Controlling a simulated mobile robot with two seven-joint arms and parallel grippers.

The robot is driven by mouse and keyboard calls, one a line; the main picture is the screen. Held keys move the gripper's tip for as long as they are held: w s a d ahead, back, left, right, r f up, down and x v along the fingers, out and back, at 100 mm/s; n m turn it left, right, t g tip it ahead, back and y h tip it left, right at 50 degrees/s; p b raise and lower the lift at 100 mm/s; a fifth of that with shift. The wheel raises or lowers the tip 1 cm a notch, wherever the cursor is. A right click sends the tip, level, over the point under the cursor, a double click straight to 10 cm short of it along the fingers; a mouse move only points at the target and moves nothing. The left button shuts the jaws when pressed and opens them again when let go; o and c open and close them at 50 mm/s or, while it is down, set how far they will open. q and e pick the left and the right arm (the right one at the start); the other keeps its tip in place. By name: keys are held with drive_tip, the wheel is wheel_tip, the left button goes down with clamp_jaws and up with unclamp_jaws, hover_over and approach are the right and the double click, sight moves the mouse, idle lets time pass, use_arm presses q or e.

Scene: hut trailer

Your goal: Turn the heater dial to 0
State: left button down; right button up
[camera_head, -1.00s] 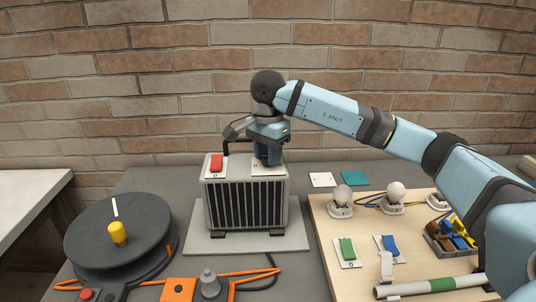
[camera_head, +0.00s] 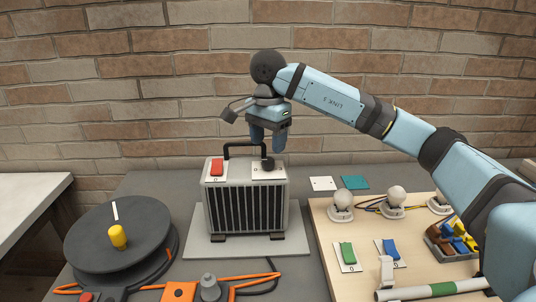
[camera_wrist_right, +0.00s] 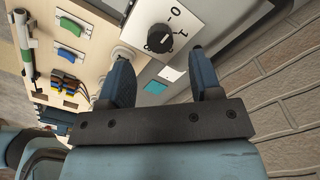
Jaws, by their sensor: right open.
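The heater (camera_head: 246,208) is a pale box with a dark grille and a black handle on top. Its black round dial (camera_head: 268,164) sits on a white plate at the top right. The dial shows closer in the right wrist view (camera_wrist_right: 159,38), with a 0 mark and an I mark printed beside it. I cannot tell for certain which mark the dial points to. My right gripper (camera_head: 267,145) is above the dial, pointing down, open and empty, with a gap between fingertips and dial. My left gripper is in neither view.
A red switch (camera_head: 217,168) is on the heater's top left. A dark cable reel (camera_head: 118,252) stands left. A wooden board (camera_head: 325,232) with bulbs and coloured switches lies right. A brick wall (camera_head: 180,100) rises behind. White and teal cards (camera_head: 354,183) lie behind the board.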

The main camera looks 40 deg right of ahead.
sight(268, 160)
wheel_tip(268, 160, up, 9)
drive_tip(key=shift+p, duration=0.45)
drive_tip(key=shift+f, duration=0.1)
